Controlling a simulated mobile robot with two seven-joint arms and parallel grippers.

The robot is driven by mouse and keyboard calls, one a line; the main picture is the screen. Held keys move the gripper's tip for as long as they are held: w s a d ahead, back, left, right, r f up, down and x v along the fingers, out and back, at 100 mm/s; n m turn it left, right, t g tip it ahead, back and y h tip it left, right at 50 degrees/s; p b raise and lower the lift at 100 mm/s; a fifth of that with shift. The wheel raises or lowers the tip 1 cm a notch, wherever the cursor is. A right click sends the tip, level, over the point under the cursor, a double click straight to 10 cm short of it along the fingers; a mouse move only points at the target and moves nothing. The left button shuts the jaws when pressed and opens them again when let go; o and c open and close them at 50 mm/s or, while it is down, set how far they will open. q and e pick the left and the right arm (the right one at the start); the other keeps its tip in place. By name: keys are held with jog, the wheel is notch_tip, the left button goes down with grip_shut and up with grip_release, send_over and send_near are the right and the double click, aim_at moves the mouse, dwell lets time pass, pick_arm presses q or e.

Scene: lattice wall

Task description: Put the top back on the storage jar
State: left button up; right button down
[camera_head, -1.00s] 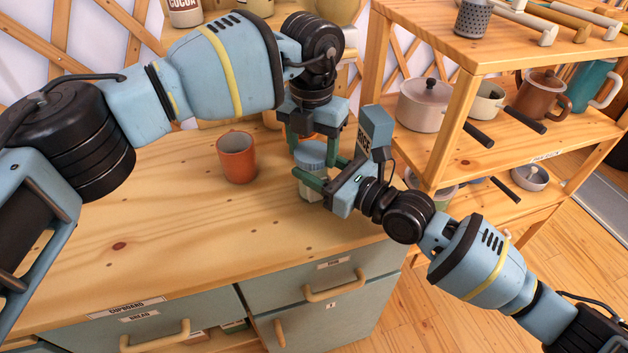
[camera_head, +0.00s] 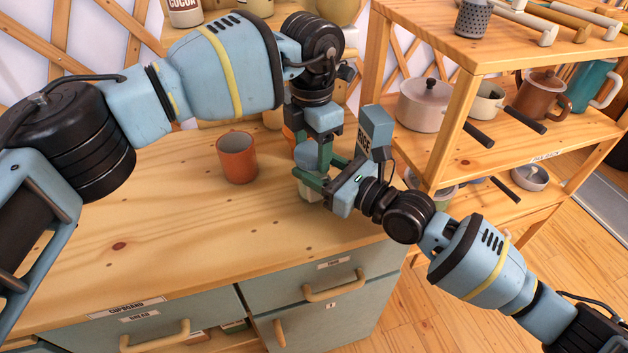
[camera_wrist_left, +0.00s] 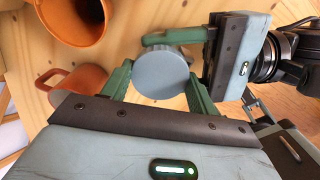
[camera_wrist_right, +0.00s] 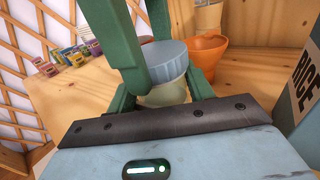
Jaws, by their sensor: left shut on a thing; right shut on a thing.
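The storage jar (camera_head: 309,194), pale and partly hidden, stands on the wooden counter; its pale body also shows in the right wrist view (camera_wrist_right: 168,95). My right gripper (camera_head: 318,177) is shut around the jar from the right. The blue-grey round lid (camera_head: 311,158) is at the jar's mouth, level; it also shows in the left wrist view (camera_wrist_left: 160,73) and right wrist view (camera_wrist_right: 166,58). My left gripper (camera_wrist_left: 160,85) points down from above and is shut on the lid's rim. I cannot tell whether the lid is fully seated.
An orange mug (camera_head: 237,158) stands left of the jar. An orange vessel (camera_wrist_right: 207,52) stands behind it. A blue rice box (camera_head: 375,130) is close on the right, beside the shelf with a pot (camera_head: 424,103). The counter's front left is clear.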

pick_arm(q)
jog(key=o, duration=1.1)
jog(key=shift+r, duration=0.1)
jog(key=shift+r, duration=2.2)
jog(key=shift+c, duration=0.5)
notch_tip(320, 180, up, 3)
jog(key=n, duration=0.6)
jog(key=shift+r, duration=0.2)
